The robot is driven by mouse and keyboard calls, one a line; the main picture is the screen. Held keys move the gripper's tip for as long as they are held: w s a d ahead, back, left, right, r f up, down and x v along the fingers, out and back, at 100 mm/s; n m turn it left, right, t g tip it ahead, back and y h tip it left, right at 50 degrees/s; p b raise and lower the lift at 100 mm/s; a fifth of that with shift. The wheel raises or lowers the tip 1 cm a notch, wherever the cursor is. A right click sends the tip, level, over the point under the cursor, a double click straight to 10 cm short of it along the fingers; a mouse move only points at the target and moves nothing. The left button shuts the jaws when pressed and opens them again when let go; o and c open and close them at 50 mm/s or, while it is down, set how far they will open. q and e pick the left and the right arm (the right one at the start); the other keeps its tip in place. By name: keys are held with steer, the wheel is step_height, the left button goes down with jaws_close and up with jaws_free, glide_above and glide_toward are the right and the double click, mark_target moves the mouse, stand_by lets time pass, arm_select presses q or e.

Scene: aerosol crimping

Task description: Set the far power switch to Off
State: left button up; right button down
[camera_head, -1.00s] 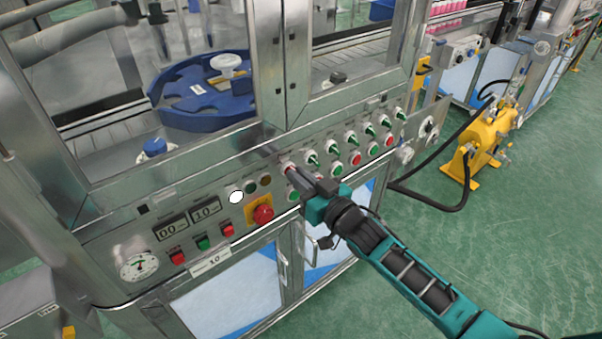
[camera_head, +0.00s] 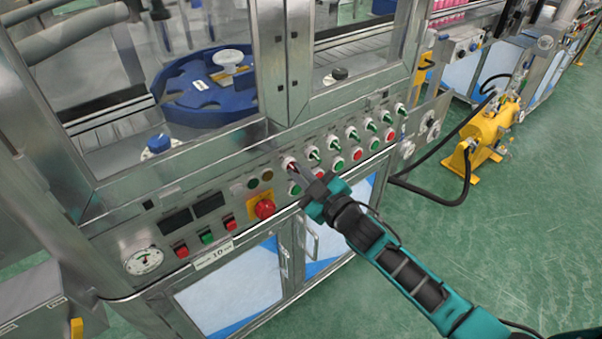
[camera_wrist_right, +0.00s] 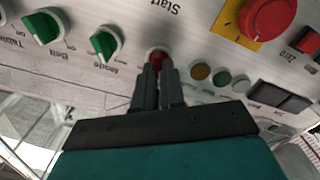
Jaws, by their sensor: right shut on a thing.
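The red power switch (camera_head: 288,161) is at the left end of the upper row of knobs on the machine's sloped front panel. In the right wrist view the red switch (camera_wrist_right: 157,57) shows just beyond the fingertips, and its grip is partly hidden by them. My right gripper (camera_head: 296,170) reaches in from the lower right and is shut on this switch. The two fingers (camera_wrist_right: 157,75) are close together around it. The two displays (camera_head: 193,211) left of it are dark, and the indicator lamps beside them look unlit. My left gripper is not in view.
Several green knobs (camera_head: 333,143) continue to the right, with red and green buttons below. A red emergency stop (camera_head: 264,208) on a yellow plate is close to the left of my gripper. A gauge (camera_head: 143,261) is at far left. Open floor (camera_head: 420,240) is at right.

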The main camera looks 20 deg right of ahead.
stand_by(0.4)
steer(key=c, duration=1.2)
jaws_free()
steer(key=v, duration=1.3)
steer(key=s+a+f+m+g+h, duration=0.1)
steer(key=s+f+m+g, duration=0.1)
steer(key=s+f, duration=0.1)
steer(key=s+f+m+g+h, duration=0.1)
steer(key=s+f+m+g, duration=0.1)
steer(key=s+f+m, duration=0.1)
steer(key=s+a+f+m+g+h, duration=0.1)
steer(key=s+f+m+g+h, duration=0.1)
steer(key=s+f, duration=0.2)
steer(key=shift+s+a+f, duration=0.15)
steer(key=shift+f, duration=0.3)
steer(key=shift+s+a+f, duration=0.2)
steer(key=shift+f, duration=0.3)
